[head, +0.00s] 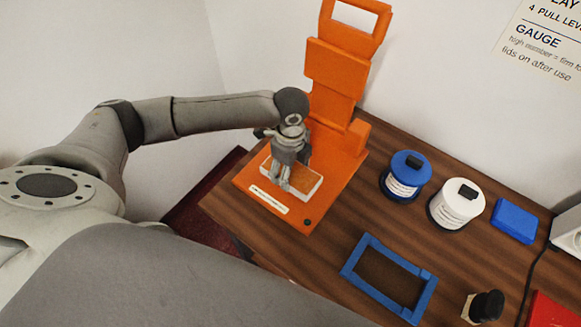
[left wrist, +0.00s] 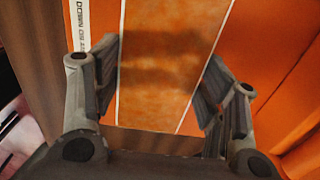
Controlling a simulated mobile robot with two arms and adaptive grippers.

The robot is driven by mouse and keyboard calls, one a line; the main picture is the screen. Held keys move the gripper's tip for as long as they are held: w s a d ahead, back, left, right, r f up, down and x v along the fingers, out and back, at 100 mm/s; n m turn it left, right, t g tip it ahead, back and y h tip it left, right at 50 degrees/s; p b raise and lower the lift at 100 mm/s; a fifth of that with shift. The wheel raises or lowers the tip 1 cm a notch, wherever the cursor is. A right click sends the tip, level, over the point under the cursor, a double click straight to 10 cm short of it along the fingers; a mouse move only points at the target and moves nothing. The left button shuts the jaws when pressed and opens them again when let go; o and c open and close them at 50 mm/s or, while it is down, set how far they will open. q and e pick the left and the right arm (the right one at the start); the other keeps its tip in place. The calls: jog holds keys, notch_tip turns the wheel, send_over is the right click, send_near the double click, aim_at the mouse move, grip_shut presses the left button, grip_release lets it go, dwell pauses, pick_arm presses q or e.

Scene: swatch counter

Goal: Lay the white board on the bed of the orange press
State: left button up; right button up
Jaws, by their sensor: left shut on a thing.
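The orange press (head: 337,83) stands at the back of the counter, its flat bed (head: 246,182) towards me. The white board (head: 314,189) has white edges and a mottled orange top face. It lies flat over the bed, though I cannot tell whether it rests on it or is just above. My left gripper (head: 283,184) points down over the board and partly hides it. In the left wrist view its two fingers (left wrist: 160,88) stand at the two long edges of the board (left wrist: 160,60), shut on it. My right gripper is not in view.
A blue-lidded jar (head: 405,178), a white-lidded jar (head: 456,204) and a blue block (head: 514,220) stand along the back right. A blue frame (head: 362,254) lies at the front, near a dark-knobbed tool (head: 485,307). Bare wood (head: 370,213) lies right of the press.

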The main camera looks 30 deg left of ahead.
pick_arm(q)
jog(key=shift+f, duration=0.25)
dwell(0.3)
jog(key=o, duration=1.2)
